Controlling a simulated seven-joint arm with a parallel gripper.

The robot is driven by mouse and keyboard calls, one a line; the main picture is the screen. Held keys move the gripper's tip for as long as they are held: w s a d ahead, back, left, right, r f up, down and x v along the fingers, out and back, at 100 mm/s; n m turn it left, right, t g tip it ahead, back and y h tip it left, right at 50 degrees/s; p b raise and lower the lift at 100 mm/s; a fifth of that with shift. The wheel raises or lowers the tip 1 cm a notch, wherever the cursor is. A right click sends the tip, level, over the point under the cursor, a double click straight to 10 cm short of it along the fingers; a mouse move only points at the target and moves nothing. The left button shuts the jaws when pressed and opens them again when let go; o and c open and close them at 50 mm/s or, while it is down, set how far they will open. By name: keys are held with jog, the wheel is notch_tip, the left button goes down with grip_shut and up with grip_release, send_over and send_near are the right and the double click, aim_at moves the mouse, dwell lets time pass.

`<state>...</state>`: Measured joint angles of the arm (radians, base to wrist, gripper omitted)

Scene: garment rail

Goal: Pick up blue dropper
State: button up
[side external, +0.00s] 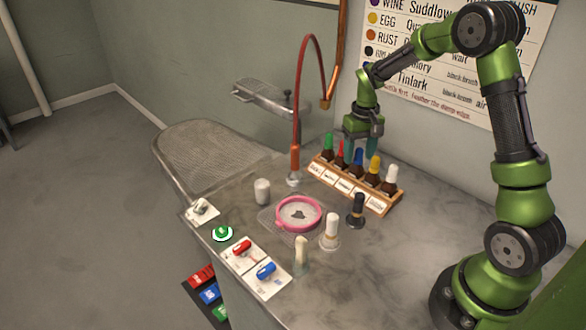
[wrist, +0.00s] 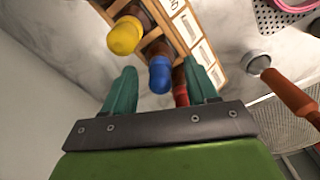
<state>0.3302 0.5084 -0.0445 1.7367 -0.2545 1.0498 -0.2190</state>
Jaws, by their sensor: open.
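The blue dropper (side external: 358,157) stands upright in a wooden rack (side external: 382,210) between the red and yellow droppers. In the wrist view the blue dropper (wrist: 159,76) shows its cap between my fingers, nearer the right one, beyond the fingertips' base line. My gripper (side external: 362,148) is over the back of the rack, close to the blue cap. In the wrist view my gripper (wrist: 163,80) has its two teal fingers spread open, with nothing clasped. The red dropper (wrist: 181,90) is partly hidden behind the right finger.
Green (side external: 328,147), red (side external: 340,153), yellow (side external: 374,165) and white (side external: 391,175) droppers share the rack closely. A red hose (side external: 297,95) with a copper-coloured handle stands left of it. A pink hoop (side external: 299,213) lies in front. The wall is close behind.

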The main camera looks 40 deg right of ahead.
grip_shut()
dwell(0.3)
jog(key=shift+r, duration=0.1)
notch_tip(320, 180, up, 10)
jog(key=shift+f, duration=0.1)
dwell(0.3)
